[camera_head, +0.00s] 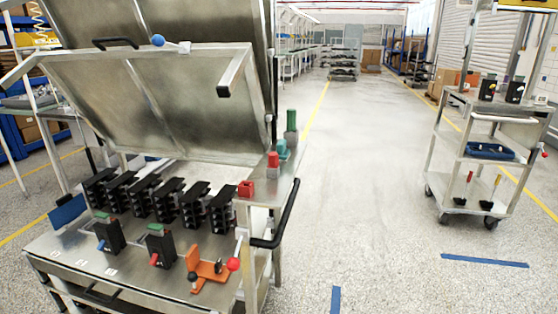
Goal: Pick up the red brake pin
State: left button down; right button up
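No part is clearly readable as the red brake pin, and I cannot tell which red piece it is. A red knob (233,264) tops a pale lever at the front right corner of the steel bench, beside an orange bracket (203,270). A red upright piece (273,160) stands at the bench's right side, near a teal piece (281,149) and a green cylinder (291,122). A red block (245,189) sits just left of it. A thin red-topped piece (469,178) stands on the right cart's bottom shelf. Neither of my grippers is in view.
The steel bench (130,275) holds a row of black breakers (167,199) under a raised metal lid (170,95). A black handle (285,225) juts from its right side. A wheeled cart (455,165) stands at the right. The floor between (370,190) is clear.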

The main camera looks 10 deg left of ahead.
aim_at(273, 157)
jog(key=k+u, duration=0.45)
jog(key=k+j+u, duration=0.25)
jog(key=u, duration=0.25)
